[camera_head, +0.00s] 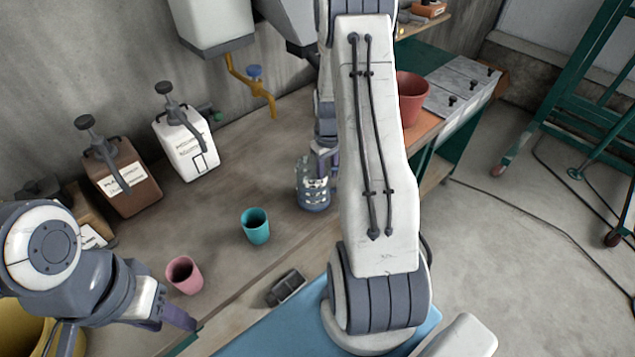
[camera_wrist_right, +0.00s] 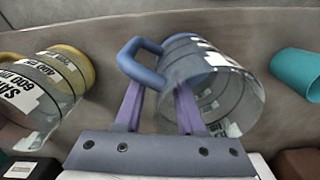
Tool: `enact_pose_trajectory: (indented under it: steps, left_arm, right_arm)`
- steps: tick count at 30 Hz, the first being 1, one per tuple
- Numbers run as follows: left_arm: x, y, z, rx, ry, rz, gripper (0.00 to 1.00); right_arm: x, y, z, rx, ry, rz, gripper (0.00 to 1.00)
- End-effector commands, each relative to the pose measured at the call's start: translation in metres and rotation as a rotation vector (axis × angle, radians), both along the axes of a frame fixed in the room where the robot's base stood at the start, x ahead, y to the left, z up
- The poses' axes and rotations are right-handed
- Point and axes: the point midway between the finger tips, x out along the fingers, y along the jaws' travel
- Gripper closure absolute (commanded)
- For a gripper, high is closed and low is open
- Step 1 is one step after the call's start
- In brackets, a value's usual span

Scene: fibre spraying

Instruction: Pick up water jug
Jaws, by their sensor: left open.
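A clear jug (camera_head: 313,192) with a blue-grey handle stands on the workbench, partly hidden by my right arm. In the right wrist view the clear jug (camera_wrist_right: 215,85) is large and close, its blue handle (camera_wrist_right: 143,62) toward my fingers. My right gripper (camera_wrist_right: 160,95) is open, its two purple fingers apart at the handle; whether they touch it I cannot tell. A second clear jug (camera_wrist_right: 50,90) with a yellow rim and a printed label is at the left of that view. My left gripper (camera_head: 177,317) is at the lower left, away from the jug.
A teal cup (camera_head: 256,226) and a pink cup (camera_head: 184,275) stand left of the jug. A brown canister (camera_head: 122,180) and a white canister (camera_head: 187,148) stand by the wall. A red pot (camera_head: 410,95) is behind my right arm. The bench between canisters and cups is clear.

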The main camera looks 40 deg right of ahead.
Motion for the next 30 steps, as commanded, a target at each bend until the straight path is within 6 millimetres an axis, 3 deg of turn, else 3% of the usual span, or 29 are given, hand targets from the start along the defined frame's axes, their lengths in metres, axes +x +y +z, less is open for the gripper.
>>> enact_pose_trajectory:
  steps: [1,6,14,18,30]
  left_arm:
    - [0.000,0.000,0.008,0.000,0.000,0.000,0.50]
    - [0.000,0.000,0.011,0.000,0.000,0.001,0.50]
    - [0.000,0.000,0.010,0.000,0.000,0.001,0.50]
    - [0.000,0.000,0.010,0.000,0.000,0.001,0.50]
    - [0.000,0.000,0.011,0.000,0.000,0.001,0.50]
  right_arm:
    - [-0.002,0.002,-0.004,0.003,0.006,0.000,0.62]
    - [-0.001,0.001,-0.024,0.001,0.003,0.000,0.62]
    - [0.000,0.000,-0.027,-0.001,-0.001,0.000,0.62]
    - [0.000,0.001,-0.027,0.000,-0.001,0.000,1.00]
    - [0.000,0.001,-0.027,0.000,-0.001,0.000,1.00]
